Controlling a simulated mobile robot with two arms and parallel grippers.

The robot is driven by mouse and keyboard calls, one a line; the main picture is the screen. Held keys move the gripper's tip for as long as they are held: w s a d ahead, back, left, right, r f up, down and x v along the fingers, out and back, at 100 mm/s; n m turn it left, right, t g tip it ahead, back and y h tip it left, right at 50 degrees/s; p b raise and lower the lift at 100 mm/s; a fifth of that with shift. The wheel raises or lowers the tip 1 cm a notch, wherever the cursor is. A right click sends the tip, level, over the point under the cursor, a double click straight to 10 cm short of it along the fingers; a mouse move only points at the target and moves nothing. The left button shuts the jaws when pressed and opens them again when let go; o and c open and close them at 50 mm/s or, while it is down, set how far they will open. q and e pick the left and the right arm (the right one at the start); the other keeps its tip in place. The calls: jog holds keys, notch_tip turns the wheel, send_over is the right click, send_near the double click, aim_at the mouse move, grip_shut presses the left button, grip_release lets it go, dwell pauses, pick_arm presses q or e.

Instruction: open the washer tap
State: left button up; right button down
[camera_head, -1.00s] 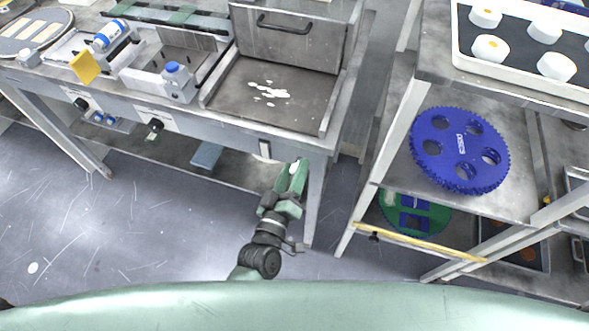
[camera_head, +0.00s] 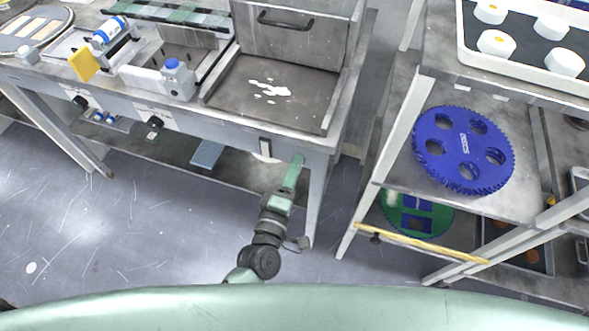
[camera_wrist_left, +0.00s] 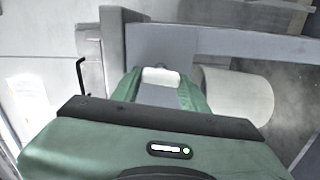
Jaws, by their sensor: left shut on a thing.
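The washer is the metal bench (camera_head: 225,122) with a sink and an open, upright lid, at the upper left in the head view. My left gripper (camera_head: 295,165) is at its front edge, near the right front leg. In the left wrist view the green fingers of the left gripper (camera_wrist_left: 162,82) are shut around a small white piece, which looks like the handle of the washer tap (camera_wrist_left: 160,76). In the head view the fingers hide that piece. My right gripper is out of view.
A white cylinder (camera_wrist_left: 238,95) is close to the fingers in the wrist view. A metal rack (camera_head: 398,125) stands to the right, with a blue toothed disc (camera_head: 463,150) and a yellow bar (camera_head: 420,242). The floor (camera_head: 150,230) at the left is clear.

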pick_arm(q)
jog(key=shift+f, duration=0.1)
dwell(0.3)
jog(key=o, duration=1.4)
jog(key=b+v, duration=0.1)
jog(key=v, duration=0.7)
